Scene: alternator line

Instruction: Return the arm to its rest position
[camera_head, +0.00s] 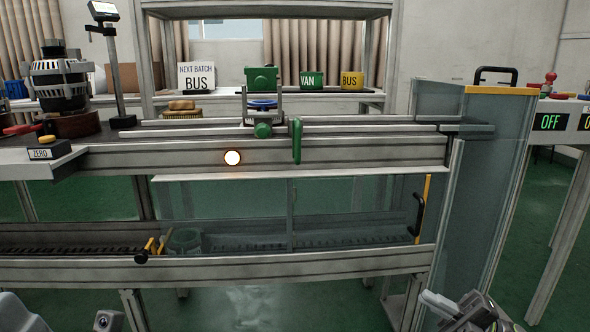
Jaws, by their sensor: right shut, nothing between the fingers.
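My right gripper (450,305) shows at the bottom right, low in front of the line. It is shut and empty, and apart from the frame and the clear guard. Part of my right arm behind it is cut off by the bottom edge. At the bottom left a grey piece of my own body shows, but the left gripper's fingers are not in view.
The line's rail (350,155) and a lower conveyor (80,250) run across in front. A clear guard cabinet (490,150) stands at right. An alternator (60,82) sits at left. Signs and a green fixture (262,78) stand behind. The green floor in front is clear.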

